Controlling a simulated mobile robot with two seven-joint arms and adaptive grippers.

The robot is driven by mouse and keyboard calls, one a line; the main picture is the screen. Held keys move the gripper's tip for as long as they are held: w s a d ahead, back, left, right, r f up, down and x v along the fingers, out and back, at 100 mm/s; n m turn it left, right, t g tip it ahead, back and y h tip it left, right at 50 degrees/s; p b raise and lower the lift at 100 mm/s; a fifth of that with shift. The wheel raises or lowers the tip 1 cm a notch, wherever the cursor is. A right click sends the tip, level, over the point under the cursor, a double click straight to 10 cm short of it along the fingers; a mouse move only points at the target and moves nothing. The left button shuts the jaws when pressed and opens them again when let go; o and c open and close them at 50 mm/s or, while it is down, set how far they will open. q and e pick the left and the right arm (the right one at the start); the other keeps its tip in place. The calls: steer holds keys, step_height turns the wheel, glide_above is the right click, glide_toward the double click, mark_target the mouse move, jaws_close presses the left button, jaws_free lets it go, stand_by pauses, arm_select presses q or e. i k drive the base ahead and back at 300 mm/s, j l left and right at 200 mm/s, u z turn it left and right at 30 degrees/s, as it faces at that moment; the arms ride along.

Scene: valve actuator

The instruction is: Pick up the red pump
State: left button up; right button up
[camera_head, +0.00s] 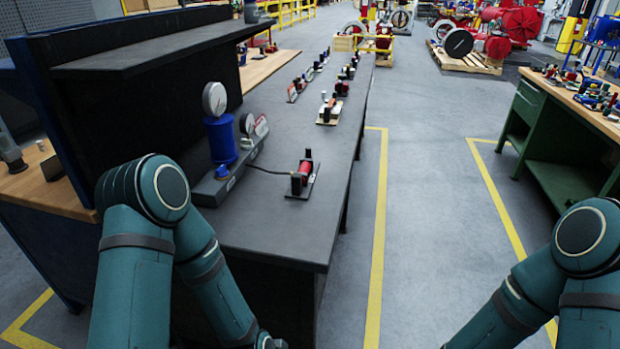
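A small red pump-like device (305,169) with black ends sits on a flat plate on the dark bench top, near the bench's front right part. A thin black cable runs from it toward a grey base unit (217,183) on its left. My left arm comes in at the lower left and my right arm at the lower right. Both arms bend down out of the frame, so neither gripper shows. Neither arm is touching the red device.
A blue cylinder with a round gauge (220,137) stands left of the red device. More small devices (329,110) line the dark bench (270,225) farther back. A dark shelf (165,48) overhangs its left side. A green workbench (560,150) stands right, across open floor.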

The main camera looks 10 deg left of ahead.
mark_target(302, 180)
steer(key=i+l+z, duration=0.15)
steer(key=z, duration=0.85)
steer(key=i+l+u, duration=0.1)
steer(key=i, duration=2.9)
steer(key=i+u, duration=0.1)
steer(key=u, duration=0.85)
steer(key=i+l+u, duration=0.15)
steer(key=u, duration=1.95)
